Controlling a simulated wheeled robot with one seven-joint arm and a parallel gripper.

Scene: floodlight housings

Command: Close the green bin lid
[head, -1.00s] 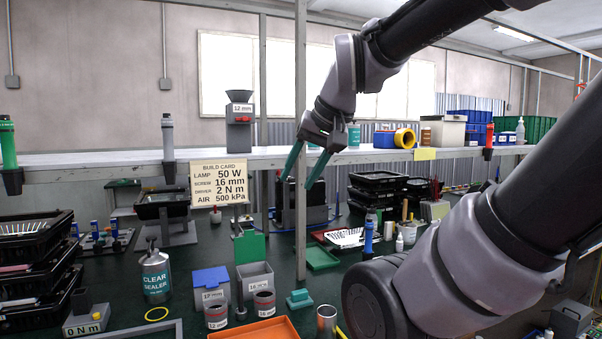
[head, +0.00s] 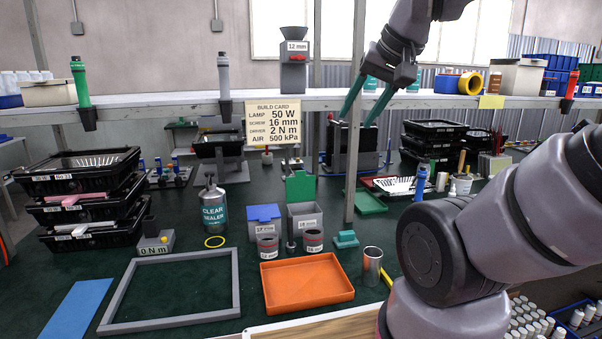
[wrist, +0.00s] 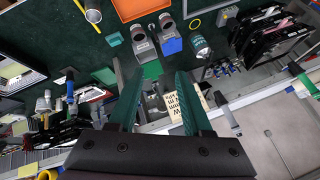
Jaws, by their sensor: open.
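The green bin lid (head: 300,186) stands raised at the back edge of a grey bin (head: 304,218), whose top is open. In the wrist view, the green lid (wrist: 152,70) lies just beyond the space between my fingers, with the grey bin (wrist: 143,48) past it. My gripper (head: 356,118) has two long green fingers, spread apart and empty. It hangs above and to the right of the lid in the head view, near the shelf edge, and touches neither lid nor bin. The wrist view also shows my gripper (wrist: 150,75) open.
A bin with a shut blue lid (head: 264,213) stands left of the grey bin. Labelled cups (head: 313,240) stand in front. The build card (head: 272,122) hangs from the shelf (head: 180,108) behind. A grey post (head: 354,180) rises to the right. An orange tray (head: 306,284) lies nearer.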

